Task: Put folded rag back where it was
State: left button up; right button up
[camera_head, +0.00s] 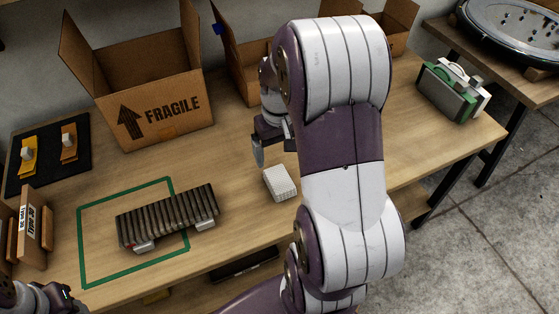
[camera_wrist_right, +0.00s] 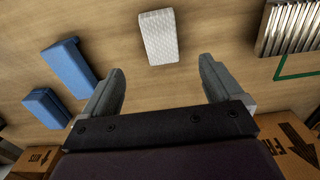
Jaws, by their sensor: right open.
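The folded rag (camera_head: 281,183) is a small white textured block. It lies on the wooden table, right of the green taped outline (camera_head: 80,245). It also shows in the right wrist view (camera_wrist_right: 158,37), ahead of the fingertips. My right gripper (camera_head: 272,150) is above the table just behind the rag, partly hidden by my own arm. In the right wrist view its fingers (camera_wrist_right: 160,80) are spread with nothing between them, apart from the rag. My left gripper (camera_head: 48,298) is only partly in view at the lower left corner, and its jaws are unclear.
A dark ribbed block (camera_head: 167,217) lies across the outline's right side. An open FRAGILE carton (camera_head: 155,110) stands behind. Two blue objects (camera_wrist_right: 68,63) lie left of the rag in the wrist view. A green-and-white device (camera_head: 452,91) stands at the table's right end.

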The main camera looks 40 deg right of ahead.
jog(key=s+a+n, duration=0.1)
jog(key=s+a, duration=0.1)
jog(key=a, duration=0.5)
jog(key=s+a+f+n+t, duration=0.1)
jog(key=a+n, duration=0.1)
jog(key=a, duration=0.6)
jog(key=shift+s+a+f, duration=0.15)
jog(key=shift+s+f, duration=0.1)
jog(key=shift+s, duration=0.15)
jog(key=shift+a, duration=0.1)
jog(key=shift+c, duration=0.2)
